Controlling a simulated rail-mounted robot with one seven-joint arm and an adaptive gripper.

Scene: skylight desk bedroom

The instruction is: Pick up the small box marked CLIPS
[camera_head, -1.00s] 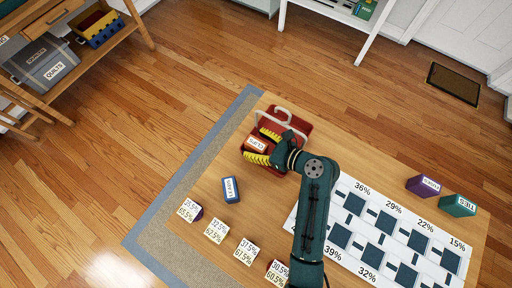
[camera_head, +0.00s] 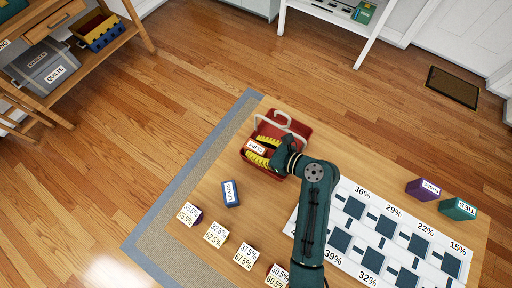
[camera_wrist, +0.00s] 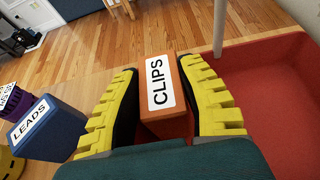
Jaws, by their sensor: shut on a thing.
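The small orange box marked CLIPS (camera_wrist: 163,98) is between the two yellow ribbed fingers of my gripper (camera_wrist: 163,105), which are shut on it. Its white label faces up in the wrist view. In the head view the CLIPS box (camera_head: 257,148) and my gripper (camera_head: 263,150) are over the left part of a red caddy (camera_head: 299,128) with a pale handle. Whether the box touches the caddy floor cannot be told.
Small boxes with percentage labels (camera_head: 216,234) line the front left. A white chart (camera_head: 347,252) lies right of my arm. Purple (camera_head: 421,189) and teal (camera_head: 458,208) boxes stand at far right.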

